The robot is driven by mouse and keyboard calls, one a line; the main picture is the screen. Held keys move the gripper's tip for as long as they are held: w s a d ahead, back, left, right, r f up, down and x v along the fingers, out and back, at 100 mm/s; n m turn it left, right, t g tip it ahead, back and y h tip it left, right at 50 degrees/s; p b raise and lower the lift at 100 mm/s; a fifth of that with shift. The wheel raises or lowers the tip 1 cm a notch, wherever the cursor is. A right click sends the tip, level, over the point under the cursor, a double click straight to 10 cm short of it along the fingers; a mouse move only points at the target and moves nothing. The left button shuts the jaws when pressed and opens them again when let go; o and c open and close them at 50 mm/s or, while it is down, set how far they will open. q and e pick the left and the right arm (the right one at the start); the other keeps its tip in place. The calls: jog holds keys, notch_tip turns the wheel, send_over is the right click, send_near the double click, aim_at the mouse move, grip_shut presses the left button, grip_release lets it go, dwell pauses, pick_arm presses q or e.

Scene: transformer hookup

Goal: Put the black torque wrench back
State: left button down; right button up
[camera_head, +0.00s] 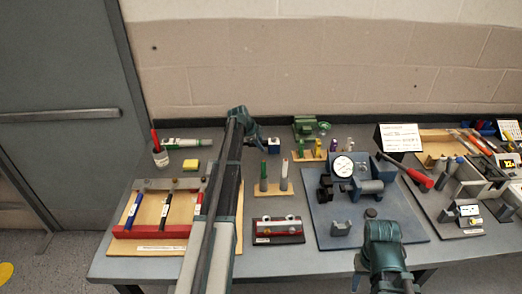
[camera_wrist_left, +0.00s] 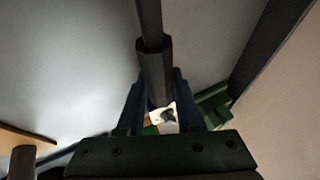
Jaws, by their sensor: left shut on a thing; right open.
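My left arm reaches from the bottom over the bench in the head view, its wrist (camera_head: 238,114) near the back. In the left wrist view my left gripper (camera_wrist_left: 156,102) is shut on a dark rod (camera_wrist_left: 153,72) with a thicker sleeve. I cannot tell whether this is the black torque wrench. A black handle (camera_head: 166,209) lies in the red-fronted rack (camera_head: 148,232) at the left, between a blue handle (camera_head: 133,211) and a red handle (camera_head: 199,204). My right gripper (camera_head: 386,258) is open at the bottom right; its fingertips are unclear.
A blue fixture plate (camera_head: 335,235) with a dial gauge (camera_head: 343,167) stands right of centre. Posts (camera_head: 284,178) and a small dark red tray (camera_head: 278,237) stand beside my left arm. A green vise (camera_head: 306,127) is at the back. A red-handled tool (camera_head: 419,180) lies at right.

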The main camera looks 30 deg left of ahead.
pick_arm(q)
jog(key=shift+f, duration=0.25)
pick_arm(e)
jog(key=shift+f, duration=0.25)
pick_arm(q)
jog(key=shift+f, duration=0.2)
jog(key=c, duration=0.6)
grip_release()
jog(key=shift+r, duration=0.1)
pick_arm(e)
jog(key=shift+f, duration=0.15)
pick_arm(q)
jog(key=shift+o, duration=0.2)
jog(key=shift+r, duration=0.2)
jog(key=p+v, duration=1)
jog(key=v, duration=0.1)
jog(key=shift+s+r, duration=0.25)
jog(key=shift+r, duration=0.1)
pick_arm(e)
notch_tip(320, 180, up, 10)
jog(key=shift+r, duration=0.25)
